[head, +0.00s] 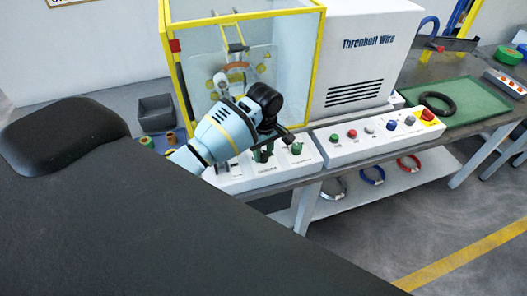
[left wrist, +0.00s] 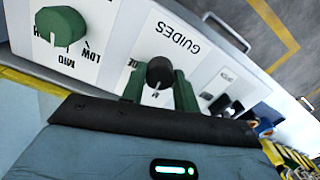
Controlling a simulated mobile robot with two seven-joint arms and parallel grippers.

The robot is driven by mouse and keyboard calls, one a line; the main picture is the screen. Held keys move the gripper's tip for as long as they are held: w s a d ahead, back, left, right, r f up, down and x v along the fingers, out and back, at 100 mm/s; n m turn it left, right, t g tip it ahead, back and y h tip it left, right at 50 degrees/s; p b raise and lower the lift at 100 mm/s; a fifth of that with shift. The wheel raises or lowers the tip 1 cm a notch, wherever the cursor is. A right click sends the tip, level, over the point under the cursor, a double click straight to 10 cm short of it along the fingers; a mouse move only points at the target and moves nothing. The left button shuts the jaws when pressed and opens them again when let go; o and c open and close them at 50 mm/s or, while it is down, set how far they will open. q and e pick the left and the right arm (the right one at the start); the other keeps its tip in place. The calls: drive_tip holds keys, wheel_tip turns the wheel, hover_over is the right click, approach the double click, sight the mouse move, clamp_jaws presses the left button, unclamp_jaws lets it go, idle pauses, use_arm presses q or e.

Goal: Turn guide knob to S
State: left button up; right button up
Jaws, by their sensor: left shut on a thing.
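The guide knob (left wrist: 160,72) is black and sits on a white panel below the printed word GUIDES in the left wrist view. The two green fingers of my left gripper (left wrist: 159,84) stand on either side of it, shut on it. A pale mark shows at the knob's lower edge; its exact setting is hard to read. In the head view my left gripper (head: 263,152) reaches down to the white control panel (head: 232,180), and its hand hides the knob. My right gripper is not in view.
A green knob (left wrist: 62,27) marked LOW and MID stands beside the guide knob. Other dark knobs (left wrist: 219,104) lie on the other side. Behind the panel stands a yellow-framed clear enclosure (head: 322,60). A second button panel (head: 375,138) is to the right.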

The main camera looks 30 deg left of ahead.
use_arm(q)
drive_tip(key=n, duration=0.6)
drive_tip(key=shift+r, duration=0.1)
drive_tip(key=n, duration=0.7)
drive_tip(key=shift+a, duration=0.1)
idle(0.5)
drive_tip(key=o, duration=1)
